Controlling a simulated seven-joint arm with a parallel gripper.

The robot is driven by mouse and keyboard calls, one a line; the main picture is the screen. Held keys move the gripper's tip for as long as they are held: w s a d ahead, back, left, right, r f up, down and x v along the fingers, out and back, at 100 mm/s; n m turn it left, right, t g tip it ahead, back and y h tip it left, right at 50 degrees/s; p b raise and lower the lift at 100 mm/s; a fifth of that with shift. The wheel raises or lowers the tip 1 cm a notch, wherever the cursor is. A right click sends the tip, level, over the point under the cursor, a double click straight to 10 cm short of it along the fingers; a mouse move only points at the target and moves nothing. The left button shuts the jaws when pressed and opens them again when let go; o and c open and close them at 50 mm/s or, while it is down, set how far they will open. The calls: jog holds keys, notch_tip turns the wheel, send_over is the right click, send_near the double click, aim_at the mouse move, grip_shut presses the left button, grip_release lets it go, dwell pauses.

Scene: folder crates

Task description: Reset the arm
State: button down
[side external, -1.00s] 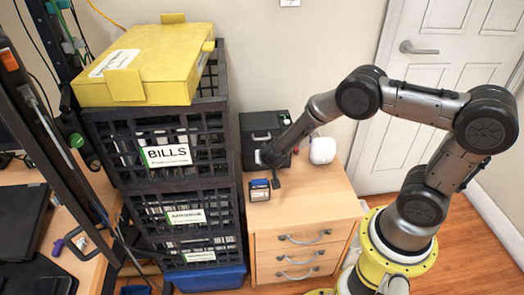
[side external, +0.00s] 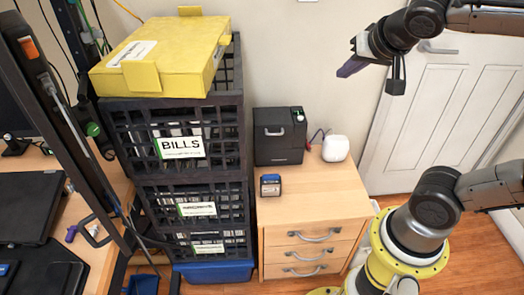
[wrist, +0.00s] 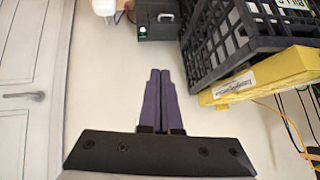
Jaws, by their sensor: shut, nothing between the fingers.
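My gripper (side external: 346,70) is raised high at the upper right of the side view, well above the drawer cabinet and in front of the door. Its purple fingers point left. In the wrist view the fingers (wrist: 160,75) lie together with nothing between them, so it is shut and empty. It touches nothing.
A wooden drawer cabinet (side external: 315,213) carries a black box (side external: 279,147), a white rounded device (side external: 336,148) and a small dark item (side external: 270,184). Black crates (side external: 225,120) stand stacked to its left, topped by a yellow folder box (side external: 165,60). The white door (side external: 430,130) is behind.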

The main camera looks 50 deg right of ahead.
jog(key=s+a+f+n+g+y, duration=0.1)
jog(key=s+a+f+n+y, duration=0.3)
jog(key=s+n, duration=0.5)
jog(key=shift+s+a+f+g, duration=0.4)
jog(key=shift+a+f, duration=0.7)
jog(key=shift+a, duration=0.65)
